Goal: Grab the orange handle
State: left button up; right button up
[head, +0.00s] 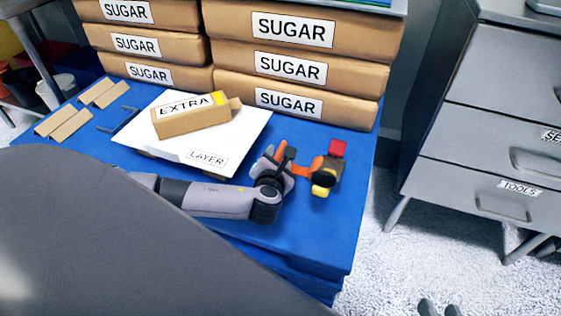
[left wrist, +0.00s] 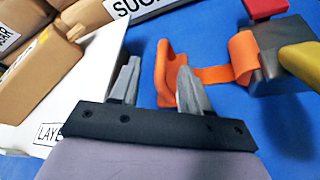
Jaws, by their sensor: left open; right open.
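The orange handle (head: 301,171) joins a dark block with red and yellow parts, the sifter (head: 326,177), on the blue table. In the left wrist view the handle (left wrist: 215,75) has an upright orange end plate and a flat strip running to the dark block (left wrist: 272,62). My left gripper (head: 279,155) is open at the handle's left end. In the left wrist view its fingers (left wrist: 158,66) stand apart, with the end plate showing between them, nearer the right finger. I cannot tell whether they touch it. My right gripper (head: 438,307) shows only its fingertips, apart, low over the floor.
A white box marked LAYER (head: 235,140) carries a brown EXTRA box (head: 188,122) left of the gripper. Stacked SUGAR packs (head: 300,98) stand behind. A grey drawer cabinet (head: 490,110) stands right, beyond a floor gap. Blue table (head: 335,225) is clear in front.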

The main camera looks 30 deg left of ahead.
aim_at(279, 154)
pick_arm(q)
jog(key=b+x, duration=0.1)
jog(key=x, duration=0.1)
jog(key=f+b+x, duration=0.1)
jog(key=b+x, duration=0.1)
jog(key=x, duration=0.1)
jog(key=shift+s, duration=0.15)
jog(key=shift+w+a, duration=0.15)
jog(key=shift+w, duration=0.3)
grip_shut()
pick_arm(e)
jog(key=shift+w+a+f+y, duration=0.15)
jog(key=shift+a+f+y, duration=0.05)
jog(key=shift+a+y, duration=0.25)
jog(key=shift+w+a+f+y, duration=0.1)
jog(key=shift+a+f+y, duration=0.1)
jog(key=shift+a+y, duration=0.25)
